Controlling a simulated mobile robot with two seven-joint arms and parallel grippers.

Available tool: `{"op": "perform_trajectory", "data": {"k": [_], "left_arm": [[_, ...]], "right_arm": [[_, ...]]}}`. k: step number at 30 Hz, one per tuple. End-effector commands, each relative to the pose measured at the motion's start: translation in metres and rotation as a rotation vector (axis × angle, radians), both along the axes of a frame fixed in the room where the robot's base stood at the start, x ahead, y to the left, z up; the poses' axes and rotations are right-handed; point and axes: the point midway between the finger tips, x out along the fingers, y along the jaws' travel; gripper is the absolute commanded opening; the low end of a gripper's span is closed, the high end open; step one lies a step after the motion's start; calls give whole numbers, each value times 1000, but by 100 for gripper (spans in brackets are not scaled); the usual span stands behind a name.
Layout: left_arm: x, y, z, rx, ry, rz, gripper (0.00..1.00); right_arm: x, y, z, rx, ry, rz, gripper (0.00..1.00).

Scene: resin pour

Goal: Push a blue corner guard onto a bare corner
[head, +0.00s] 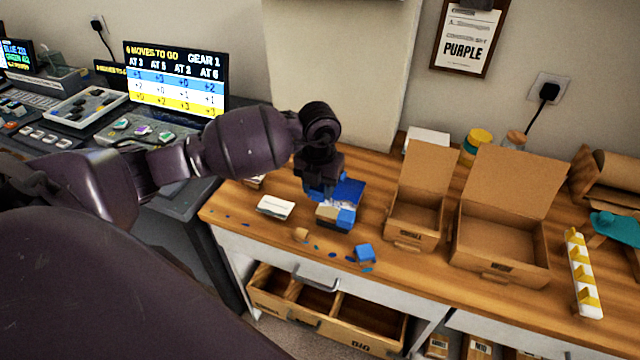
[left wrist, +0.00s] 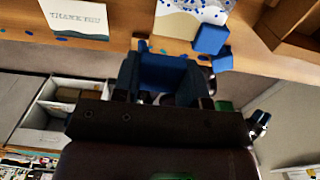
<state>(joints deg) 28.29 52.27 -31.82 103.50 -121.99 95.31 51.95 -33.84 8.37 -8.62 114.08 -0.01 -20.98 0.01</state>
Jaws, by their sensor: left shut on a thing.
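My left gripper (head: 318,192) points down at the bench and is shut on a blue corner guard (left wrist: 162,75), which shows between the fingers in the left wrist view. Just beside it is a tan and white piece (head: 328,213) with blue specks on its pale top, partly hidden by the gripper. A blue guard (head: 346,217) sits at its near right corner; it also shows in the left wrist view (left wrist: 210,38). I cannot tell whether the held guard touches the piece. A loose blue guard (head: 365,252) lies nearer the bench edge.
A thank-you card (head: 275,207) is left of the piece. Two open cardboard boxes (head: 412,225) (head: 500,262) stand at the right. A drawer (head: 330,315) is open below the bench.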

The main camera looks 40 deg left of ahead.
Motion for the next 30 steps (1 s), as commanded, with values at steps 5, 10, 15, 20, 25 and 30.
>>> {"op": "perform_trajectory", "data": {"k": [5,10,15,20,25,30], "left_arm": [[-1,0,-19,-1,5,0,18],[0,-1,-32,-2,4,0,18],[-1,0,-45,-1,4,0,18],[0,0,-51,0,1,0,18],[0,0,-53,0,0,0,18],[0,0,-52,0,0,0,18]], "right_arm": [[-5,0,-15,0,17,-1,43],[-10,-1,-27,0,35,-3,43],[-13,0,-35,1,46,-3,43],[-12,0,-35,2,45,-4,43],[-7,2,-32,3,34,-2,43],[-4,2,-30,3,27,0,43]]}}
